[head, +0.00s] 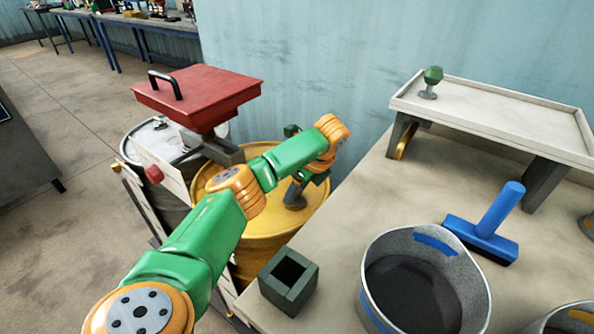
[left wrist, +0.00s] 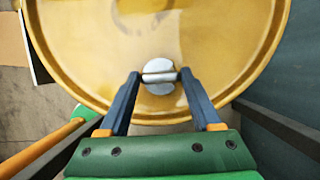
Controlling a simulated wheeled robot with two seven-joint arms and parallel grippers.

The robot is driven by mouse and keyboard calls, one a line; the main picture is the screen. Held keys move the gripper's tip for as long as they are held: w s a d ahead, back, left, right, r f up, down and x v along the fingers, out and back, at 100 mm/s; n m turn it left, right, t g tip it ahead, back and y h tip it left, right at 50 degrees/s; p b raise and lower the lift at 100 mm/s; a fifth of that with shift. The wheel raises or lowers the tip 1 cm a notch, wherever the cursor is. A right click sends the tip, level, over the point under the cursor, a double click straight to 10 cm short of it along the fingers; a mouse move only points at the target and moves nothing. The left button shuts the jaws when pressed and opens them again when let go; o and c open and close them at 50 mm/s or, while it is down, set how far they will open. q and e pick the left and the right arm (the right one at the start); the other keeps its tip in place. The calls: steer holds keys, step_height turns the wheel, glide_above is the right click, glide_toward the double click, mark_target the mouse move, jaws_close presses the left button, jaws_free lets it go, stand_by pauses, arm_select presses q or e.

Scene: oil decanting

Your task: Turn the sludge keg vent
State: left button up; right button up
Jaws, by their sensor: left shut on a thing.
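The yellow keg (head: 268,220) stands between the wall and the workbench, its round lid facing up. In the left wrist view the same lid (left wrist: 90,50) fills most of the picture. A silver vent with a crossbar (left wrist: 160,77) sits near the lid's edge. My left gripper (left wrist: 160,76) has its two dark fingers on either end of this bar and is shut on it. In the head view my left gripper (head: 294,196) reaches down onto the lid and mostly hides the vent. My right gripper is in neither view.
A red lidded box (head: 200,90) stands on a stand behind the keg at the left. On the bench (head: 385,205) are a dark green square holder (head: 289,282), a metal bucket (head: 468,279), a blue-handled tool (head: 500,210) and a raised shelf (head: 500,100) with a green-knobbed piece (head: 432,77).

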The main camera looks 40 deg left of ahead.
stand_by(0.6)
arm_select(q)
steer(key=o, duration=1.4)
steer(key=v, duration=0.7)
steer(key=shift+w+r+p, duration=0.1)
steer(key=shift+p, duration=0.25)
steer(key=shift+a+r, duration=0.1)
